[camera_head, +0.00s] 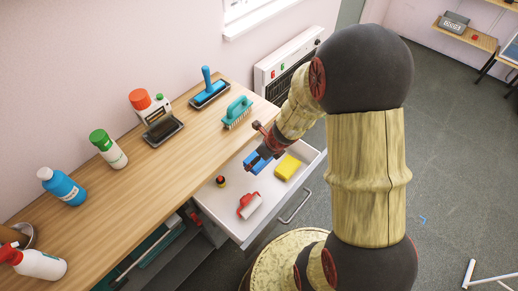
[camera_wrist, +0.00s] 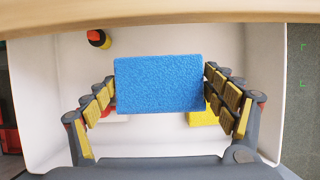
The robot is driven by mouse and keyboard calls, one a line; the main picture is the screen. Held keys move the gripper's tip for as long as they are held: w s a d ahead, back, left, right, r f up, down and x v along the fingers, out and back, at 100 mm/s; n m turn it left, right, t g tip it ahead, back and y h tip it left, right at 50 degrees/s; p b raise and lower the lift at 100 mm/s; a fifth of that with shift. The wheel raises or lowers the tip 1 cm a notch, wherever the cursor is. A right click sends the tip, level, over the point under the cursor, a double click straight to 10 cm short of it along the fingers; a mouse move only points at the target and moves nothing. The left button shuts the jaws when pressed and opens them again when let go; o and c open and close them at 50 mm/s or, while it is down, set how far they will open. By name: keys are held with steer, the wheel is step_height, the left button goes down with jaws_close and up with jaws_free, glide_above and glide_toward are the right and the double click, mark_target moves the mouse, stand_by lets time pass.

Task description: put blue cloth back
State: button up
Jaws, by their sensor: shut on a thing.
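The blue cloth (camera_wrist: 160,84) is a flat, textured blue block between the fingers of my gripper (camera_wrist: 160,88) in the wrist view. The fingers press on its left and right sides. In the head view the blue cloth (camera_head: 257,163) shows at the tip of my gripper (camera_head: 262,154), over the open white drawer (camera_head: 230,220). The gripper partly hides it there. I cannot tell whether the cloth touches the drawer floor.
The drawer also holds a yellow sponge (camera_head: 288,168), a red-and-white roller (camera_head: 249,205) and a small dark round item (camera_head: 221,181). The wooden counter (camera_head: 150,185) borders the drawer, carrying bottles, a teal brush (camera_head: 238,111) and a blue-handled tool (camera_head: 208,88).

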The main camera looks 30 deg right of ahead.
steer(key=w+d+f+b, duration=0.1)
steer(key=w+d+f, duration=0.1)
steer(key=w+f, duration=0.1)
steer(key=w+d+f+b, duration=0.1)
steer(key=w+d+f, duration=0.1)
steer(key=w, duration=0.1)
steer(key=w+d+f+b, duration=0.1)
steer(key=w+d+f, duration=0.2)
steer(key=w, duration=0.1)
steer(key=shift+d+f+b, duration=0.1)
steer(key=shift+f+b, duration=0.25)
steer(key=shift+b, duration=0.05)
steer(key=shift+w+d+f, duration=0.1)
steer(key=shift+f, duration=0.15)
steer(key=shift+w+d+f+b, duration=0.1)
steer(key=shift+w+f+b, duration=0.05)
steer(key=shift+f+b, duration=1.3)
steer(key=shift+f, duration=0.2)
steer(key=shift+f, duration=0.15)
steer(key=o, duration=1.1)
steer(key=shift+c, duration=0.2)
